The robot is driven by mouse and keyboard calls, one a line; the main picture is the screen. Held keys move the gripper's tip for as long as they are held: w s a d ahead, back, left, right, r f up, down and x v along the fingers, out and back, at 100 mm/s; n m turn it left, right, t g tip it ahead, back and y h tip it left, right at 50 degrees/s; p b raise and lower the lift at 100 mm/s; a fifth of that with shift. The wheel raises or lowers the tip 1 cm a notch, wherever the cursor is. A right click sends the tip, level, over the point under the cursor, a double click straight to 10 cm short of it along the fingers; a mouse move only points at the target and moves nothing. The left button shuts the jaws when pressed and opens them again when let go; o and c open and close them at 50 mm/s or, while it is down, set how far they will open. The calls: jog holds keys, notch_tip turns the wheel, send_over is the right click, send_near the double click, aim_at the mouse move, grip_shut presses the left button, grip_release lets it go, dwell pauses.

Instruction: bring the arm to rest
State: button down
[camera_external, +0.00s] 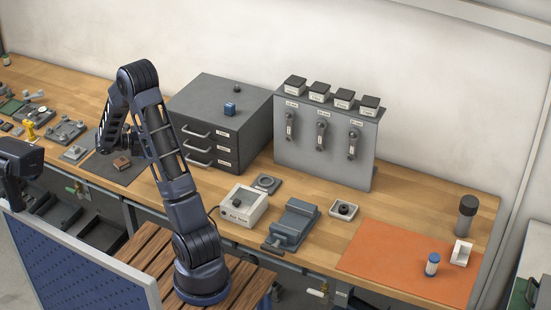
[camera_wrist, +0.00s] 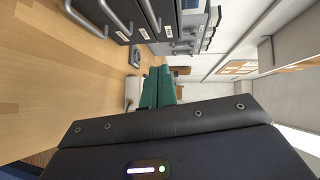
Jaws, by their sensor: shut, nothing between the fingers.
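My arm (camera_external: 160,135) rises from its base on a slatted wooden stand, bends at a high elbow, and its far part comes down over the left part of the bench. My gripper (camera_wrist: 159,72) shows in the wrist view as two green fingers side by side, shut with nothing between them. In the external view I cannot clearly make out the fingertips. The wrist view is turned on its side and looks along the bench past the drawer fronts.
A grey drawer cabinet (camera_external: 225,125) stands right of the arm; a panel with several tools (camera_external: 325,145) is beyond it. A brown block (camera_external: 121,163) is on a dark mat by the arm's far end. A vise (camera_external: 292,225) and an orange mat (camera_external: 395,268) lie to the right.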

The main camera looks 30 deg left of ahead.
jog(key=d+r+m+g+y, duration=0.2)
jog(key=d+r+m+g, duration=0.3)
jog(key=d+m, duration=0.65)
jog(key=d+r+m+g+y, duration=0.1)
jog(key=d+r+m+g, duration=0.55)
jog(key=d, duration=0.85)
jog(key=s+d+r+m+t+y, duration=0.2)
jog(key=s+d+m+y, duration=0.2)
jog(key=m, duration=1)
jog(key=s+d+r+m+t+y, duration=0.1)
jog(key=s+d+m+t+y, duration=0.2)
jog(key=s+d+m, duration=0.5)
jog(key=d+m+y, duration=0.1)
jog(key=d+m, duration=0.2)
jog(key=m, duration=0.2)
jog(key=shift+s+r+m+y, duration=0.3)
jog(key=shift+r+m+y, duration=0.1)
